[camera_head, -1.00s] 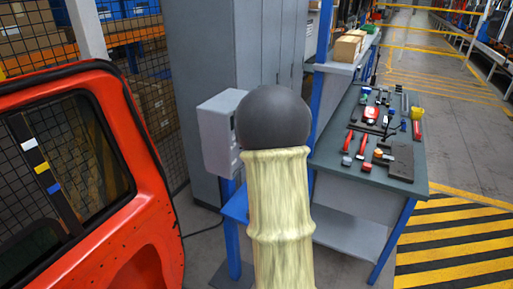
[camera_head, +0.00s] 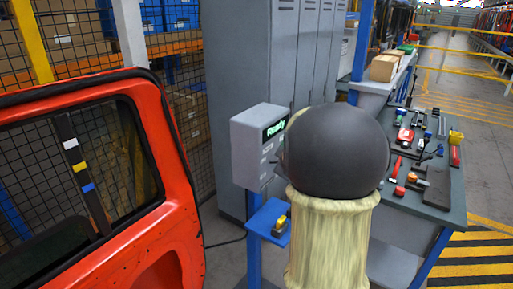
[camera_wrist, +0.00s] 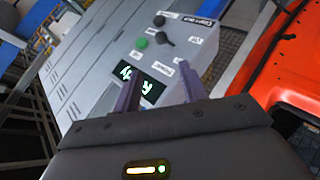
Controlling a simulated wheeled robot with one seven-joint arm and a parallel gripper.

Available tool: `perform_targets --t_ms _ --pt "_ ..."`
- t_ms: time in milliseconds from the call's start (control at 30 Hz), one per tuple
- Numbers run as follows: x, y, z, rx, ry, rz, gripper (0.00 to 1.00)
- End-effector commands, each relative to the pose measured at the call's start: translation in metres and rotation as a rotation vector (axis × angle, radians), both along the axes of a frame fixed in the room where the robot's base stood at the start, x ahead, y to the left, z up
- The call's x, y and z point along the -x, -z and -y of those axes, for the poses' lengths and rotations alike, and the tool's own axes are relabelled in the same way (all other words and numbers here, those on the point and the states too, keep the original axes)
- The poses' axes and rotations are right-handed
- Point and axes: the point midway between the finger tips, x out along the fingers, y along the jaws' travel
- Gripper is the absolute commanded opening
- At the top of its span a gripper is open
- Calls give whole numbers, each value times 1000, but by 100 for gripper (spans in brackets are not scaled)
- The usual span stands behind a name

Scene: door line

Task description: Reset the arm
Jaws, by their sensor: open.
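My gripper (camera_wrist: 160,95) shows in the wrist view with its two fingers apart and nothing between them. It faces a grey control box with a lit green display, a green button and dark knobs on its panel (camera_wrist: 170,45). The fingertips overlap the lower part of the panel in that view; I cannot tell whether they touch it. In the head view my arm, with a dark round joint and a pale sleeve, stands in front of the scene and hides my gripper. The control box (camera_head: 255,145) stands left of the arm on a blue post.
An orange-red car door (camera_head: 185,190) stands at the left. A blue shelf (camera_head: 268,222) with a small yellow and dark item is below the box. Grey lockers (camera_head: 240,60) stand behind. A tool bench (camera_head: 440,185) is at the right, with a striped floor beside it.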

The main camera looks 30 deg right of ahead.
Motion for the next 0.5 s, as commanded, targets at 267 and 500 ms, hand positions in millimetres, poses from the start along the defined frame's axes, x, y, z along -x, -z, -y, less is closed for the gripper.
perform_targets --t_ms 267,500 --pt "2 6 -11 -31 4 -8 43" --pt "30 52 -104 -289 66 -105 43"
